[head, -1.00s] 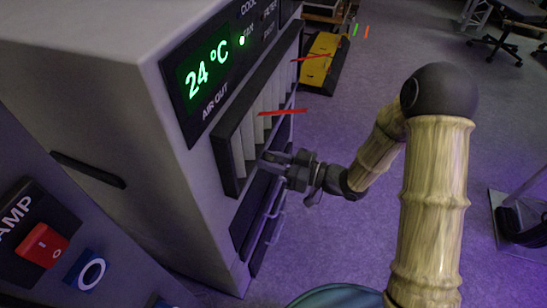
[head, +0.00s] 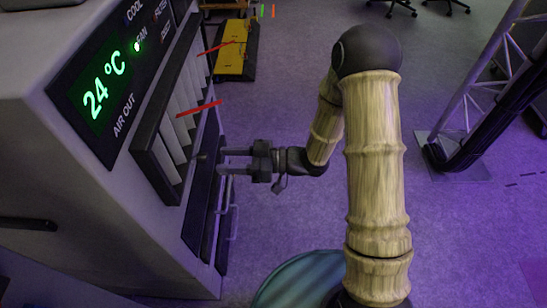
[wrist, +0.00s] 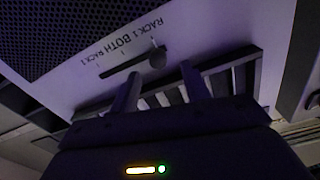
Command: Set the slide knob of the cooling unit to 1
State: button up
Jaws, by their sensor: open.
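The cooling unit (head: 165,235) is the grey cabinet on the left in the head view, with a green 24 °C display (head: 98,92) and an air outlet. The knob is toward the slot's right end in that picture, by the RACK 1 lettering. My gripper (head: 224,161) is open and empty, its fingers pointing at the unit's front. The knob is beyond the fingertips (wrist: 162,82), apart from them.
Vent slats (head: 178,112) with red streamers (head: 200,108) are above the gripper. Dark handled panels (head: 208,215) are below. A yellow-topped block (head: 236,50) stands behind. A truss (head: 490,85) rises at right; the purple floor (head: 265,95) between is clear.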

jog(key=d+p, duration=0.1)
jog(key=d, duration=1)
